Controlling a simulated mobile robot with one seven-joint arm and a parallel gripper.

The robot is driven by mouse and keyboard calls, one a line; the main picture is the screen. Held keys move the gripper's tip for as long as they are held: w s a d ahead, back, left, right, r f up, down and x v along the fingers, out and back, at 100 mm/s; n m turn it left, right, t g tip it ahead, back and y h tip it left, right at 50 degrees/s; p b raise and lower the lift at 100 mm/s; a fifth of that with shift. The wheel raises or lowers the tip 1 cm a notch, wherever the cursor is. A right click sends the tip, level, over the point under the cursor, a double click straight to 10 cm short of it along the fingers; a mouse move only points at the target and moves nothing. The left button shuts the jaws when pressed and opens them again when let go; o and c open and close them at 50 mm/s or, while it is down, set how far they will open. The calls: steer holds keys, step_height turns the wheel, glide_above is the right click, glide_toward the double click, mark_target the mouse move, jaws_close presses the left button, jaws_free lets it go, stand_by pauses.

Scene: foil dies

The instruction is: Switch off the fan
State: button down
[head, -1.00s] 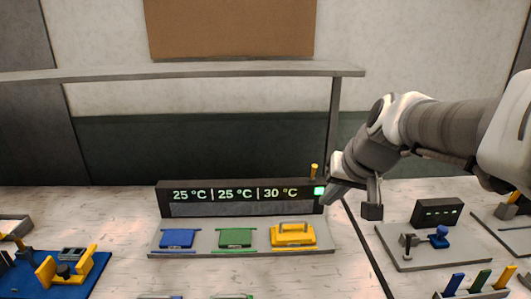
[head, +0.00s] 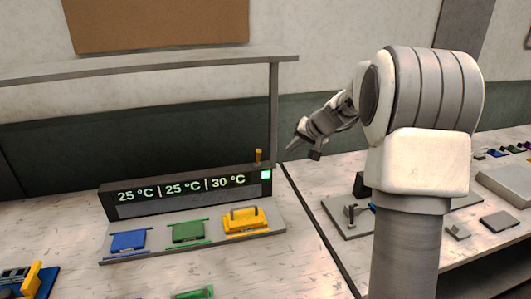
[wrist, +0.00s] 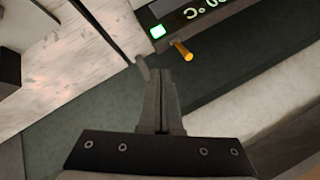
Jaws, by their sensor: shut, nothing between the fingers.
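A long dark unit with a display (head: 185,191) reading 25 °C, 25 °C and 30 °C stands on the table; I take it to be the fan unit. A lit green square (head: 266,175) is at its right end. A small orange lever (head: 258,156) sticks up behind that end. In the wrist view the orange lever (wrist: 184,51) and the green light (wrist: 157,32) lie just beyond my fingertips. My gripper (head: 291,149) is shut and empty, up and to the right of the lever and apart from it. In the wrist view my gripper (wrist: 152,70) points towards the unit's end.
Blue (head: 128,241), green (head: 187,232) and yellow (head: 245,222) pieces sit on the grey base before the display. A grey shelf (head: 150,67) with a post (head: 273,115) stands behind. A second station is at right, partly hidden by my arm.

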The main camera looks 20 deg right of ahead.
steer(key=shift+w+f, duration=0.1)
stand_by(0.3)
steer(key=p, duration=0.3)
glide_toward(258, 158)
steer(key=w+d+f, duration=0.1)
steer(key=w+f, duration=0.2)
steer(key=f, duration=0.1)
steer(key=shift+w+a+f, duration=0.2)
steer(key=shift+w+a, duration=0.1)
steer(key=shift+w, duration=0.15)
steer(key=shift+w+r+p, duration=0.1)
steer(key=shift+r+p, duration=0.15)
steer(key=shift+p, duration=0.7)
steer(key=shift+f+g, duration=0.1)
steer(key=shift+g, duration=0.2)
